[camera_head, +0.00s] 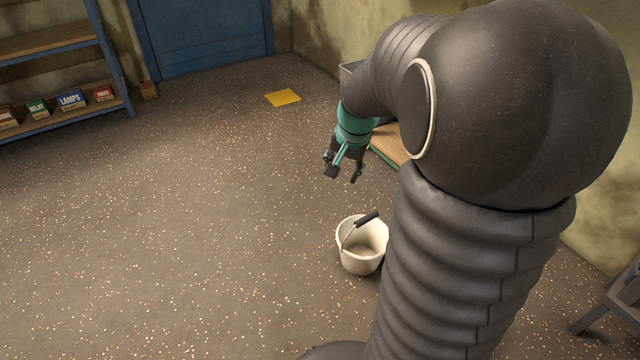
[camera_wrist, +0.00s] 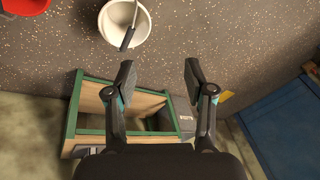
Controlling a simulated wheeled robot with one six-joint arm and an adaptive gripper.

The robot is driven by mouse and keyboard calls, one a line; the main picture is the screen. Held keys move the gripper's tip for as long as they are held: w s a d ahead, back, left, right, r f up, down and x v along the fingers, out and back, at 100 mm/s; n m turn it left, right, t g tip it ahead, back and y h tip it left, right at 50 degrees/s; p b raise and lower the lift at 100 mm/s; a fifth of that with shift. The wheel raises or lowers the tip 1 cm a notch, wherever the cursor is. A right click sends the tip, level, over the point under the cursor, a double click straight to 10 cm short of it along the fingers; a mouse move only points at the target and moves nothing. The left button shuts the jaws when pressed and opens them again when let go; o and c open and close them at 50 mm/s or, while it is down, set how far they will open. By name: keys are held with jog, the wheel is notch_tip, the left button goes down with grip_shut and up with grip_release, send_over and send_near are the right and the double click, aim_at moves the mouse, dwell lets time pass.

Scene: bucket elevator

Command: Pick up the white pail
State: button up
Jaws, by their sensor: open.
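The white pail (camera_head: 358,262) stands upright on the speckled floor in the head view, just left of my arm's lower part. Its wire handle with a dark grip (camera_head: 367,218) is raised and leans to the right. The pail also shows at the top of the wrist view (camera_wrist: 112,18), with the grip (camera_wrist: 128,38) reaching toward the lower edge of its rim. My gripper (camera_head: 343,174) is open and empty, above the floor and apart from the pail. In the wrist view its two fingers (camera_wrist: 158,75) are spread, and the pail lies ahead of them, left of centre.
A green-edged wooden box (camera_wrist: 90,103) lies below my fingers in the wrist view. A red container (camera_wrist: 25,6) is at its top left corner. A shelf with small boxes (camera_head: 70,100), a blue door (camera_head: 200,38) and a yellow floor patch (camera_head: 283,97) are farther off. The left floor is clear.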

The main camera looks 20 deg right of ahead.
jog(key=w+d+f+m+b, duration=0.2)
jog(key=w+d+f+m, duration=0.2)
jog(key=d+f, duration=0.5)
jog(key=m+g+b, duration=0.1)
jog(key=m, duration=0.1)
send_near(367, 218)
jog(key=x, duration=0.3)
jog(key=b+x, duration=0.1)
jog(key=x, duration=0.1)
jog(key=shift+w+a, duration=0.15)
jog(key=shift+w, duration=0.15)
jog(key=shift+s+b+x, duration=0.2)
jog(key=shift+b+x, duration=0.5)
jog(key=shift+x, duration=2.35)
jog(key=shift+f, duration=0.3)
grip_shut()
